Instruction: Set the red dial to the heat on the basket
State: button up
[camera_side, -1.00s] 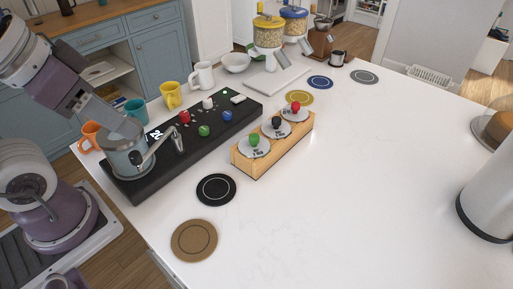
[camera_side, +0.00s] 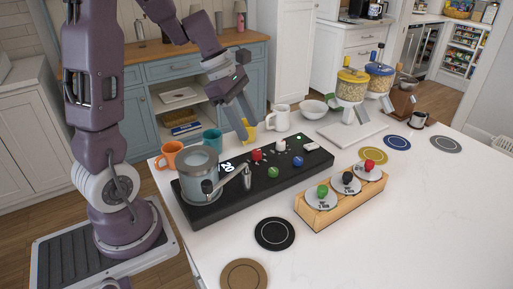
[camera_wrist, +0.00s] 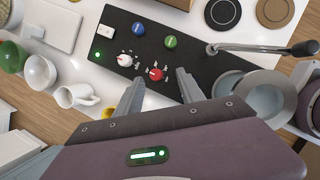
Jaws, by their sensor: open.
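The red dial (camera_side: 256,154) sits on the black machine top, with white marks around it; it also shows in the wrist view (camera_wrist: 156,73). A white dial (camera_side: 280,145) is beside it. A lit display (camera_side: 227,167) on the machine seems to read 20. My gripper (camera_side: 249,125) is open and empty, above the red dial and apart from it. In the wrist view its fingers (camera_wrist: 159,88) point at the dial, one to each side. A metal pot with a long handle (camera_side: 199,168) stands on the machine's left end. I cannot make out a basket with a heat marking.
A wooden rack (camera_side: 318,217) holds metal discs with green, black and red knobs and small, unreadable tags. Green (camera_side: 272,172) and blue (camera_side: 297,161) buttons lie in front of the dials. Mugs (camera_side: 212,139) stand behind the machine.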

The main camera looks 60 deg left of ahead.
aim_at(256, 150)
jog(key=shift+w+a+f+n, duration=0.2)
jog(key=shift+a+f+n, duration=0.3)
jog(key=shift+f, duration=0.15)
jog(key=shift+w+a+f+n, duration=0.15)
jog(key=shift+a+f+n, duration=0.25)
jog(key=shift+f+n, duration=0.15)
jog(key=x, duration=0.6)
jog(key=shift+f, duration=0.1)
grip_shut()
